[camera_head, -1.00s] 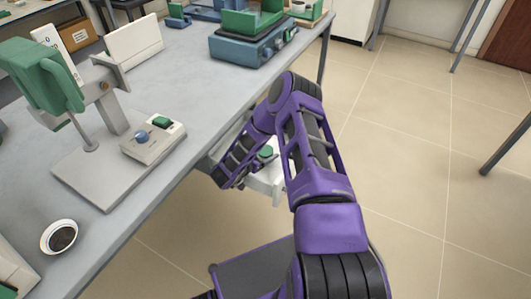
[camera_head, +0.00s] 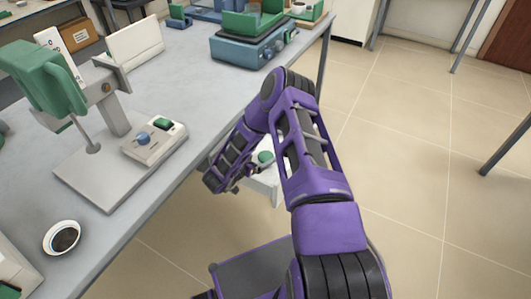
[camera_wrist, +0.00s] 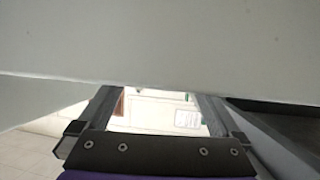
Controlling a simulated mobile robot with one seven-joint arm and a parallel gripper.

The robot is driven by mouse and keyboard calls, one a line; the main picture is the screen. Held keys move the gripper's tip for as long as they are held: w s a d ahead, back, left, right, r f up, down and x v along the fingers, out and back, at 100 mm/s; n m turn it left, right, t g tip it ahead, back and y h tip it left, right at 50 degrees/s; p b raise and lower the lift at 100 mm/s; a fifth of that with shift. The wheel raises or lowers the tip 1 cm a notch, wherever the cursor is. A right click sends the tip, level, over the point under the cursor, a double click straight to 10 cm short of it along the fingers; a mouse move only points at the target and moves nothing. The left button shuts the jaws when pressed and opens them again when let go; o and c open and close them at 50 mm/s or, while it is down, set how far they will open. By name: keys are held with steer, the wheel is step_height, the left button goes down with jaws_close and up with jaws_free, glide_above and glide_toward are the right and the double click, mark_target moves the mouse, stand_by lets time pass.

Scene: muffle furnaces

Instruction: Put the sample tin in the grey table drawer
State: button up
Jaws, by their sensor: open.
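My gripper (camera_wrist: 155,110) is open in the wrist view, with its two dark fingers apart and nothing seen between them. A pale grey panel (camera_wrist: 160,45) fills the top of that view, very close above the fingers; I cannot tell whether it is the table or the drawer. In the head view, a pale drawer (camera_head: 268,187) sticks out from the table's right edge, partly hidden by my arm. A small green-topped item (camera_head: 265,157) shows at the drawer; I cannot tell whether it is the sample tin. My fingers are hidden in the head view.
The grey table (camera_head: 190,85) carries a stand with a green head (camera_head: 45,75), a small control box (camera_head: 153,140), a white dish with dark contents (camera_head: 63,238) and a blue-green device (camera_head: 250,42).

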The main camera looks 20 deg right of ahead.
steer(key=v, duration=0.8)
steer(key=shift+a+p, duration=0.25)
steer(key=shift+p, duration=0.15)
steer(key=shift+s+r, duration=0.1)
steer(key=shift+r, duration=0.05)
